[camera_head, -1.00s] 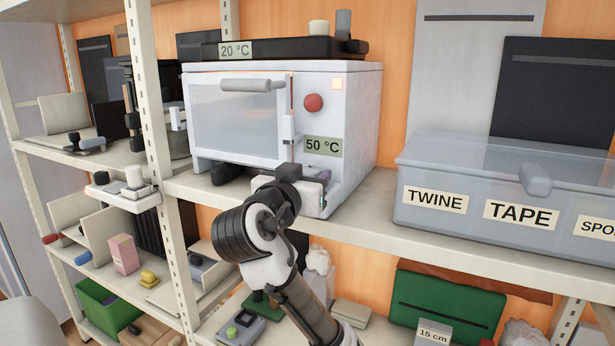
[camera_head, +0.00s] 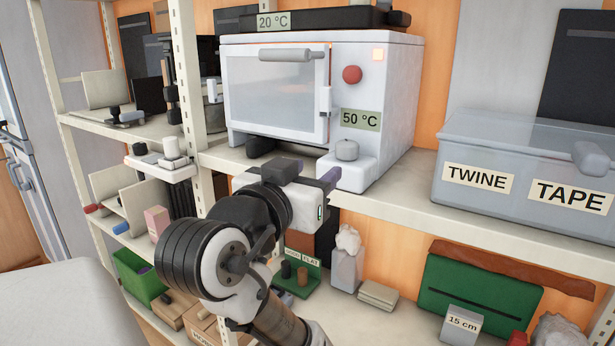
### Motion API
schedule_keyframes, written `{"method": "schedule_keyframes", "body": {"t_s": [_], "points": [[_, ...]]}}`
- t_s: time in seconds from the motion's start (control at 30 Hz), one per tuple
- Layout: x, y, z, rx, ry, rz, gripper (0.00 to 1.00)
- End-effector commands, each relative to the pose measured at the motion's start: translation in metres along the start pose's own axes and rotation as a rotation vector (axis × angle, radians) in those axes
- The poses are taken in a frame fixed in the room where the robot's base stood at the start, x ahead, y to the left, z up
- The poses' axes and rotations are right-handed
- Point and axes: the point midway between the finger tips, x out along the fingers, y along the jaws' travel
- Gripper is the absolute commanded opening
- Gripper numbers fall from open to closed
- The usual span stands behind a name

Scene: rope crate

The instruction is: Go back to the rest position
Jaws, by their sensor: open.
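My gripper (camera_head: 308,174) is open and empty, held out in front of the middle shelf's front edge. Its two dark, purple-tinged fingers point towards the white oven (camera_head: 400,110). A round grey knob (camera_head: 347,149) on a white block (camera_head: 346,173) at the oven's lower right shows just beyond the fingers, with a visible gap to them. My arm is bent and reaches up from the bottom of the view.
The shelf edge (camera_head: 480,218) runs close by my gripper. A clear bin (camera_head: 460,150) with TWINE and TAPE labels stands at right. Below are a green case (camera_head: 470,290) and a 15 cm block (camera_head: 462,322). A small white side ledge (camera_head: 160,165) juts out at left.

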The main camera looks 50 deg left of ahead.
Motion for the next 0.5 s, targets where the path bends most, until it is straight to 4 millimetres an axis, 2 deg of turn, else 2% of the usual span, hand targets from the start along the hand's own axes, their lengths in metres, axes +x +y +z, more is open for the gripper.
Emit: {"method": "schedule_keyframes", "body": {"t_s": [0.2,0.5], "points": [[-0.0095,0.0003,0.0009,-0.001,-0.003,0.001,0.47],[-0.0101,0.0007,0.0009,-0.001,-0.003,0.002,0.47]]}}
